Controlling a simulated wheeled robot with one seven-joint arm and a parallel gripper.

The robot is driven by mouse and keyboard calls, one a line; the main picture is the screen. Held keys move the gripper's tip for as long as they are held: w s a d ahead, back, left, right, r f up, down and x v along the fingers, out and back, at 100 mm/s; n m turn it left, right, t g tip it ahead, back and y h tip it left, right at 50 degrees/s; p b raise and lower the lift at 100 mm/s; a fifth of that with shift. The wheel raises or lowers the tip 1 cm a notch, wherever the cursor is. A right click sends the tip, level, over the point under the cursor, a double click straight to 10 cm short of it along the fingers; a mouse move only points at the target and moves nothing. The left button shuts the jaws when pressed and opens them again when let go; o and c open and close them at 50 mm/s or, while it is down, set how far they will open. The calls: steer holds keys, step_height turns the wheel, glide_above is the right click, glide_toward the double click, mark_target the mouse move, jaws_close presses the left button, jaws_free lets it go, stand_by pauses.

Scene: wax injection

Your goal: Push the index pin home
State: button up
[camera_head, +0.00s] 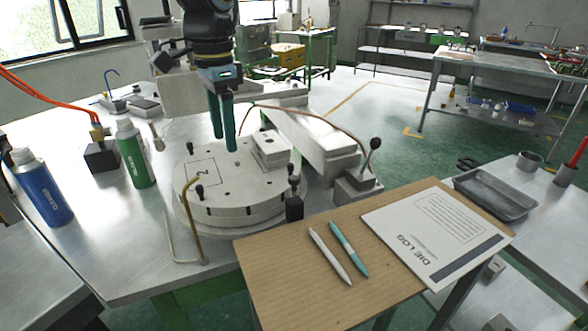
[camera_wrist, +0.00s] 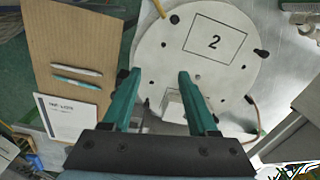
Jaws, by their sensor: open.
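A round pale turntable (camera_head: 225,183) marked "2" sits on the metal bench. It also shows in the wrist view (camera_wrist: 165,50). Black-knobbed parts stand at its edge: a front-left knob (camera_head: 199,191), a back-left knob (camera_head: 187,147) and a right-hand knob (camera_head: 293,183) above a dark block (camera_head: 294,208). I cannot tell for certain which is the index pin or how far in it sits. My gripper (camera_head: 224,144) has two green fingers pointing down above the turntable's back part. In the wrist view the fingertips (camera_wrist: 160,74) are apart, with nothing between them.
A white block (camera_head: 270,147) sits on the turntable's right side. A ball-topped lever (camera_head: 375,144) stands to the right. A bent brass rod (camera_head: 190,215) is at the front left. Green (camera_head: 134,155) and blue (camera_head: 43,187) bottles stand left. A brown board (camera_head: 300,285) holds pens and a log.

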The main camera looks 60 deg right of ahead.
mark_target(294, 177)
steer(key=s+d+r+m, duration=0.3)
steer(key=s+d+m, duration=0.15)
steer(key=s, duration=0.75)
steer(key=f+p, duration=0.1)
steer(key=f, duration=0.2)
steer(key=f+p, duration=0.1)
steer(key=f, duration=0.3)
steer(key=d+f, duration=0.1)
steer(key=f, duration=0.3)
steer(key=shift+w+p, duration=0.25)
steer(key=shift+p, duration=0.15)
steer(key=shift+r, duration=0.1)
jaws_close()
